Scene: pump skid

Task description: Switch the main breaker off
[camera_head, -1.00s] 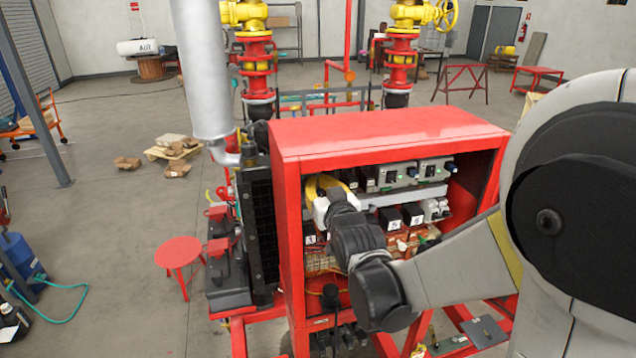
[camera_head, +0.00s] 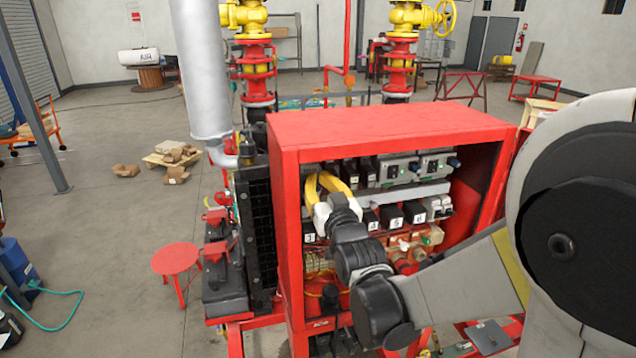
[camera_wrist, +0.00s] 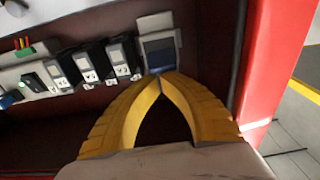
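My gripper (camera_head: 325,174) is inside the upper left of the open red cabinet (camera_head: 390,125). In the wrist view, the yellow fingertips of my gripper (camera_wrist: 159,76) meet, with a gap between the fingers behind them. The tips lie at the lower edge of a dark blue-grey box (camera_wrist: 160,50) at the end of a device row. This may be the main breaker; no label on it is readable. Whether the tips touch it or stand just in front, I cannot tell. In the head view my gripper and wrist hide that spot. No lever position is visible.
Several black-and-white devices (camera_wrist: 90,64) sit beside the box, then a module with a green light (camera_wrist: 36,82). The cabinet's red side wall (camera_wrist: 262,60) is close by. Numbered black units (camera_head: 395,217) fill a lower row. A grey exhaust pipe (camera_head: 203,70) stands left of the cabinet.

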